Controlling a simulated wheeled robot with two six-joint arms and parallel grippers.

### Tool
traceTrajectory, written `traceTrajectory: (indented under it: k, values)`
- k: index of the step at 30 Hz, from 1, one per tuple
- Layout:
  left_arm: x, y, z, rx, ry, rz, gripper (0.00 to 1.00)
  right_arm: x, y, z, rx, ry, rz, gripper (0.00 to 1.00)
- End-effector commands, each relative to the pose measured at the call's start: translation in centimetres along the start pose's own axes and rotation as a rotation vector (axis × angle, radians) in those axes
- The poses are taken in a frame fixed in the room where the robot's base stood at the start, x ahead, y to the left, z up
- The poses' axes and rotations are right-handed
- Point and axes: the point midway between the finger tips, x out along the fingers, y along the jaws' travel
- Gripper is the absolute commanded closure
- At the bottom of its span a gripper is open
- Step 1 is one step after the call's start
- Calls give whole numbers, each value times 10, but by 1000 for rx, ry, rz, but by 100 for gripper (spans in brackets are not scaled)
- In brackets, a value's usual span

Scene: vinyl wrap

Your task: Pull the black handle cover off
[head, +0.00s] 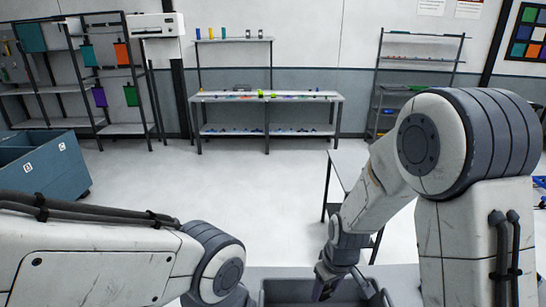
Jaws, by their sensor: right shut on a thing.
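My right gripper (326,286) is at the bottom of the head view, pointing down over a dark grey bin (282,291). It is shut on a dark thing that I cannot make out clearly. I cannot tell whether that thing is the black handle cover, and no handle shows plainly elsewhere. My left arm comes in from the left, and its gripper is out of view below the bottom edge.
A small table (346,163) stands behind my right arm. A long workbench (266,97) with small items is at the back wall. Shelves (62,72) and a blue bin (42,168) are at the left. The floor between is clear.

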Motion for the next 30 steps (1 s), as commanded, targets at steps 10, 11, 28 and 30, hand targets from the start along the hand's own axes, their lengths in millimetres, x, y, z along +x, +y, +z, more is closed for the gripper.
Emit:
traceTrajectory:
  k: [10, 11, 28, 30]
  values:
    - [18, -1, 1, 1, 0, 0, 0, 20, 0, 3, -3, -1, -1, 100]
    - [21, -2, 1, 2, 0, 0, 0, 24, 0, 4, -3, -1, 0, 100]
    - [49, -4, 3, -2, 0, 0, 0, 57, 0, 8, -3, 0, 0, 100]
    - [49, -4, 3, -2, 0, 0, 0, 57, 0, 8, -3, 0, 0, 100]
